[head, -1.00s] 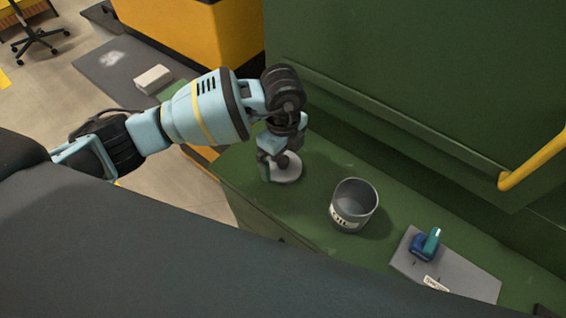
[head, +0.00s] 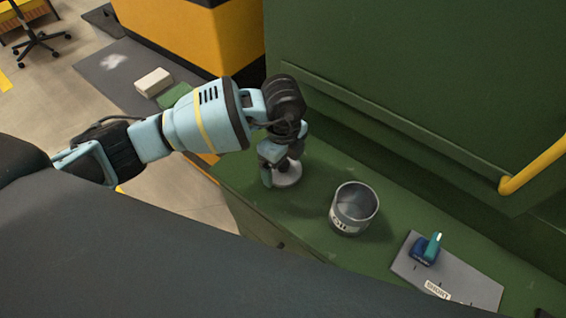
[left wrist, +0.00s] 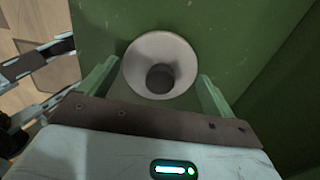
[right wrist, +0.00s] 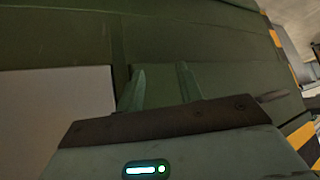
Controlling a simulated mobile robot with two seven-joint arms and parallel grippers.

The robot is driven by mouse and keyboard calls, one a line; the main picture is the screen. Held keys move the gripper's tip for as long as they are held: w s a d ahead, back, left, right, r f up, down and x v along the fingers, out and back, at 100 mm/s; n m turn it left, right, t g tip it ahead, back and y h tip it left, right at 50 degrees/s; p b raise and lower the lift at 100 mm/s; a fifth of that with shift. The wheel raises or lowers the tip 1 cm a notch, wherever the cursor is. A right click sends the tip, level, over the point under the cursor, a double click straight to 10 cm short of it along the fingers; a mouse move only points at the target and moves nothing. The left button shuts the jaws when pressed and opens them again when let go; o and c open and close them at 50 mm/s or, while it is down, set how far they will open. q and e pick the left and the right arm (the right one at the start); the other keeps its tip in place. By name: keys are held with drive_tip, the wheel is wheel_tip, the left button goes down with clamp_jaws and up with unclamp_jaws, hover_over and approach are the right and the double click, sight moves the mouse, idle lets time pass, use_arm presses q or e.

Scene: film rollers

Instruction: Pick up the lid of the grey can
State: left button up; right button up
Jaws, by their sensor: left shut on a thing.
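The lid (head: 290,178) is a pale round disc with a dark round knob. It lies at the green ledge's left part in the head view and shows between the fingers in the left wrist view (left wrist: 141,50). My left gripper (left wrist: 158,72) is over it from above and shut on it, one finger at each side of the disc. The gripper hides part of the lid in the head view. The grey can (head: 354,212) stands upright and open to the right of the lid, with a label on its side. My right gripper (right wrist: 160,82) is open and empty, in the right wrist view only.
A grey mat (head: 465,285) with a label and a blue and teal object (head: 427,249) lies right of the can. The green wall (head: 410,80) rises behind the ledge (head: 315,225), with a yellow rail (head: 535,165) at right. A white block (head: 153,82) is at far left.

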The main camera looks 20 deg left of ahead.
use_arm(q)
drive_tip(key=r, duration=0.3)
drive_tip(key=shift+s+r, duration=0.25)
drive_tip(key=shift+s, duration=0.1)
drive_tip(key=s+r+p, duration=0.1)
drive_tip(key=s, duration=1.4)
drive_tip(key=shift+s+d+r, duration=0.15)
drive_tip(key=shift+d, duration=0.25)
use_arm(e)
drive_tip(key=shift+w+r+t, duration=0.3)
drive_tip(key=shift+w+r, duration=0.35)
drive_tip(key=shift+r, duration=0.3)
